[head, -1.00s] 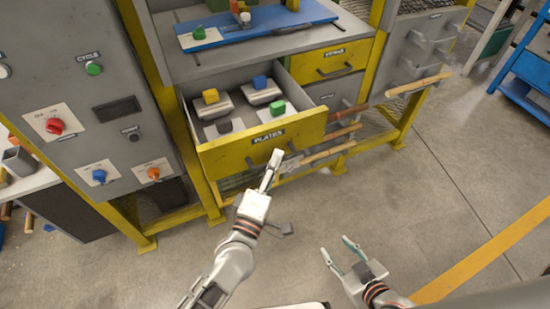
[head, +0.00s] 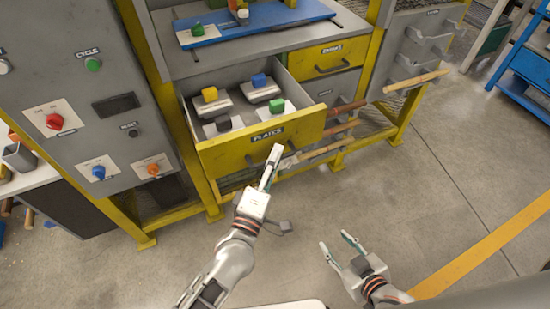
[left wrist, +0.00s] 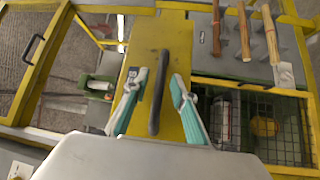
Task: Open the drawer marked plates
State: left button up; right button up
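The yellow-fronted drawer marked PLATES (head: 230,155) stands pulled out of the grey and yellow bench in the head view. In the left wrist view, the dark bar handle (left wrist: 158,95) on the yellow front lies between the two spread fingers of my left gripper (left wrist: 160,85), with gaps at both sides. How deep the fingers reach past the bar is unclear. My right gripper (head: 338,242) is open and empty over the floor.
A second yellow drawer (head: 330,58) is closed, up and to the right. Wooden handles (head: 418,81) stick out right of the open drawer. A grey control panel (head: 75,110) with knobs stands at left. The floor (head: 420,200) in front is clear.

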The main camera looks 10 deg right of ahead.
pick_arm(q)
jog(key=shift+s, duration=0.1)
jog(key=v, duration=1.2)
pick_arm(e)
jog(key=shift+s+f, duration=0.2)
pick_arm(q)
jog(key=s+a+f+m+g+y+p, duration=0.2)
jog(key=s+a+f+m+g+y, duration=0.1)
jog(key=a+f+m, duration=0.4)
jog(key=s+a+f+m+g+y+p, duration=0.2)
jog(key=s+a+f+m, duration=0.3)
jog(key=a, duration=0.8)
notch_tip(320, 180, down, 3)
jog(key=m+g+y, duration=0.1)
jog(key=m, duration=0.2)
jog(key=shift+a+g+y, duration=0.2)
jog(key=shift+g+y, duration=0.1)
pick_arm(e)
jog(key=shift+s+a+r, duration=0.2)
jog(key=shift+a+r, duration=0.05)
jog(key=shift+r, duration=0.4)
jog(key=shift+s+a+r, duration=0.15)
jog(key=shift+a+r, duration=0.05)
jog(key=shift+r, duration=0.4)
pick_arm(q)
jog(key=shift+r, duration=0.15)
pick_arm(e)
jog(key=shift+w+r, duration=0.15)
jog(key=shift+r, duration=0.15)
